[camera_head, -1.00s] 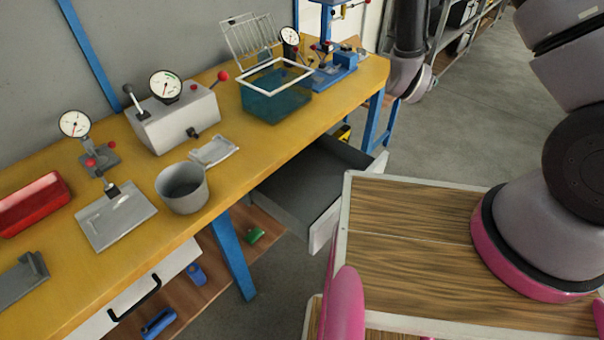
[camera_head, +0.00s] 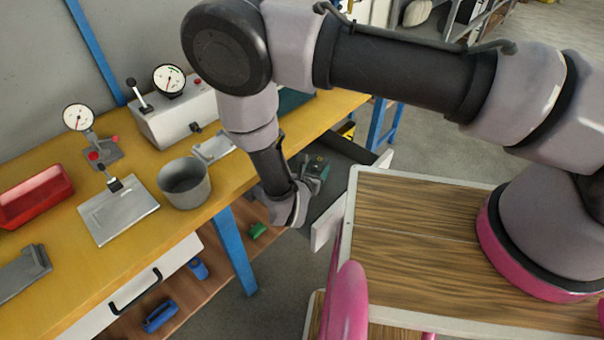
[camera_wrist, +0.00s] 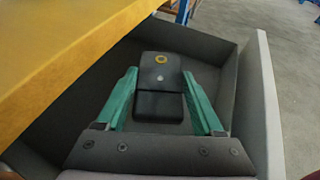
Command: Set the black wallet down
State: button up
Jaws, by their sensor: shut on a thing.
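The black wallet (camera_wrist: 160,105) is a dark block with a small yellow ring on its far part in the wrist view. It sits between the two green fingers of my gripper (camera_wrist: 160,74), which is shut on it. The open grey drawer (camera_wrist: 228,85) surrounds the gripper and wallet in that view. The gap between wallet and drawer floor cannot be told. In the head view my gripper (camera_head: 316,168) is over the drawer (camera_head: 346,150), and the wallet is hard to make out there.
The yellow workbench (camera_head: 150,235) overhangs the drawer's left side. A grey cup (camera_head: 184,184) stands near its front edge. The drawer's pale front panel (camera_wrist: 262,100) rises at the right. Below, a green item (camera_head: 257,230) lies on the wooden shelf.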

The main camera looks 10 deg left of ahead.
jog(key=shift+s+a+f, duration=0.15)
jog(key=shift+s+f, duration=0.2)
jog(key=shift+s, duration=0.05)
jog(key=shift+w+f, duration=0.2)
jog(key=shift+f, duration=0.05)
jog(key=x, duration=0.7)
jog(key=f+x, duration=0.1)
jog(key=x, duration=0.6)
jog(key=shift+s+f, duration=0.2)
jog(key=shift+f, duration=0.15)
jog(key=shift+w+f, duration=0.3)
jog(key=shift+w, duration=0.05)
jog(key=shift+f, duration=0.15)
jog(key=o, duration=1.5)
